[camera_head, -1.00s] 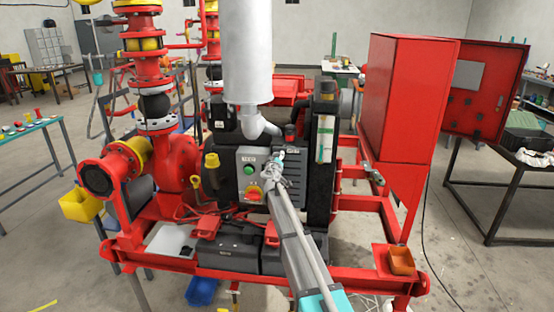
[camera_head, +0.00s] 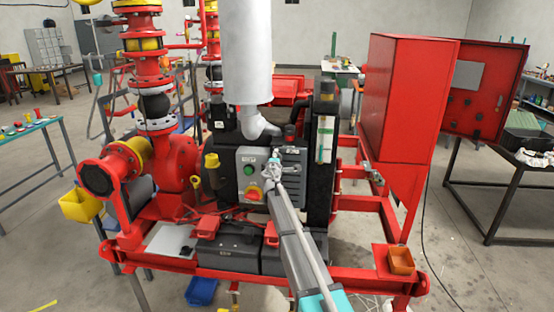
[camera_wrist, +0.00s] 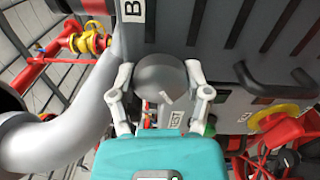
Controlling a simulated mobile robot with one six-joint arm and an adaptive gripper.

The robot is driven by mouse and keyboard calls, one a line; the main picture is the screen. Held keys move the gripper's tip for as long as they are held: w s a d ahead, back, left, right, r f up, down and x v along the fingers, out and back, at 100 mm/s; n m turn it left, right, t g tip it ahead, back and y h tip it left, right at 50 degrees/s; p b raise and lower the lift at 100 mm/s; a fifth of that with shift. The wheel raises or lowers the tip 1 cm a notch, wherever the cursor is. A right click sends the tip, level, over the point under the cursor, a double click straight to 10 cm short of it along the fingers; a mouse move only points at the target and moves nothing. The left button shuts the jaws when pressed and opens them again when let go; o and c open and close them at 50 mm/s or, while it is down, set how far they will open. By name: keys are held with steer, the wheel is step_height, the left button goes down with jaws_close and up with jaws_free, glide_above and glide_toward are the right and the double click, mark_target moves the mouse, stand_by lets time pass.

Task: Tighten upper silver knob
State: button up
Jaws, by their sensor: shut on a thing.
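The upper silver knob (camera_wrist: 160,72) shows in the wrist view as a rounded dark grey shape next to a grey box. My gripper (camera_wrist: 160,68) has one finger on each side of the knob and is shut on it. Its teal body covers the lower middle of the wrist view. In the head view my gripper (camera_head: 271,165) is at the right part of the grey control box (camera_head: 256,172) on the pump skid. The knob is too small and covered to make out there.
The control box carries a green button (camera_head: 248,170) and a red-and-yellow knob (camera_head: 254,193) close to my gripper. A large silver cylinder (camera_head: 247,55) stands just above. A red cabinet (camera_head: 392,95) is at the right, and red pump pipes (camera_head: 172,160) are at the left.

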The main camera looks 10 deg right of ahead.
steer(key=n, duration=0.5)
steer(key=shift+n, duration=2.5)
steer(key=o, duration=1.2)
steer(key=shift+s, duration=0.1)
steer(key=v, duration=1.1)
steer(key=shift+s+a, duration=0.15)
steer(key=shift+s, duration=0.2)
